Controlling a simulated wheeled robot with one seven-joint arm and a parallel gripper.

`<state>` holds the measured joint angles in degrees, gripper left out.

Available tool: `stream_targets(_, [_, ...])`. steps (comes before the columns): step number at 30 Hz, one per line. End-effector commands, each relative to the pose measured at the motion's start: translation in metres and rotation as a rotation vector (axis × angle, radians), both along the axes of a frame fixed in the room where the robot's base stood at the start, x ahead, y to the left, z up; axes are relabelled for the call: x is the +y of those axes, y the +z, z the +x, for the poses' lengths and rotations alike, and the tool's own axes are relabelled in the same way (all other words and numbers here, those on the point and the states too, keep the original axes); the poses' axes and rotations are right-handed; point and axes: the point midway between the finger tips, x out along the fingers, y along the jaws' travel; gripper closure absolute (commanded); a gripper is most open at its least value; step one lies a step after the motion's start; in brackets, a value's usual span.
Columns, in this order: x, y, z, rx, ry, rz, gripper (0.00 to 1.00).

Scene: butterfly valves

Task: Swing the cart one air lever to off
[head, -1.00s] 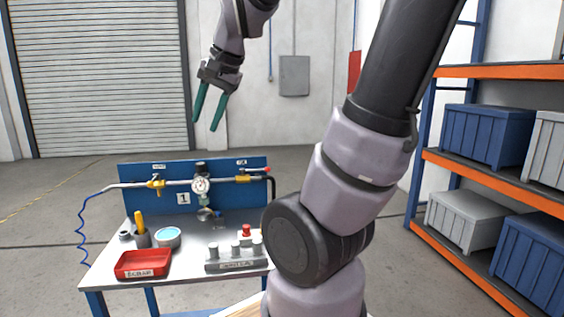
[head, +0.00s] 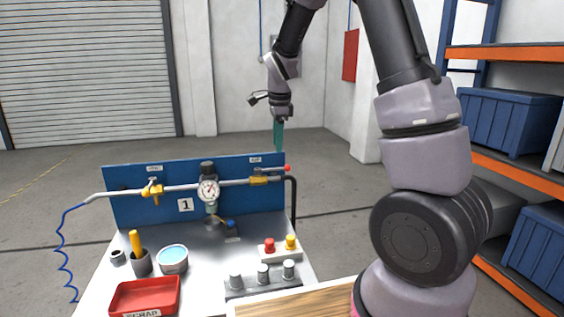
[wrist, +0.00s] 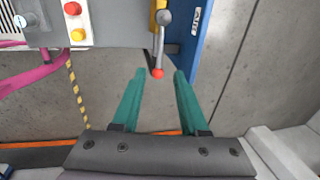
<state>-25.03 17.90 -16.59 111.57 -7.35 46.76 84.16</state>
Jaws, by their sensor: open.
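Cart one is the bench with the blue panel (head: 130,205) marked 1. The air lever sits on the yellow valve (head: 259,180) at the panel's right end. It points right, roughly along the pipe, and ends in a red knob (head: 287,168). In the wrist view the grey lever (wrist: 160,45) and its red tip (wrist: 157,73) show beside an AIR label. My gripper (head: 278,150) points down just above the knob, apart from it. In the wrist view my gripper (wrist: 158,73) is open and empty, its two green fingers on either side of the red tip in the picture.
A second yellow valve (head: 152,188) is at the pipe's left, with a round gauge (head: 209,190) between. Red and yellow buttons (head: 280,247), a red tray (head: 145,297) and cups stand on the bench. Shelving (head: 510,55) is at right. The floor behind the panel is clear.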

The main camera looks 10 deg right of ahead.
Motion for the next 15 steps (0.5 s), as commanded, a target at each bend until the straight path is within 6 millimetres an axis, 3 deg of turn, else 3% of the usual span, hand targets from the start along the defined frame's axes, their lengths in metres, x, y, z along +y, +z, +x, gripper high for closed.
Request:
stream_targets(9, [-0.001,-0.059,0.011,0.004,0.000,-0.001,0.57])
stream_targets(15, [-0.001,-0.077,0.015,0.001,0.000,0.000,0.57])
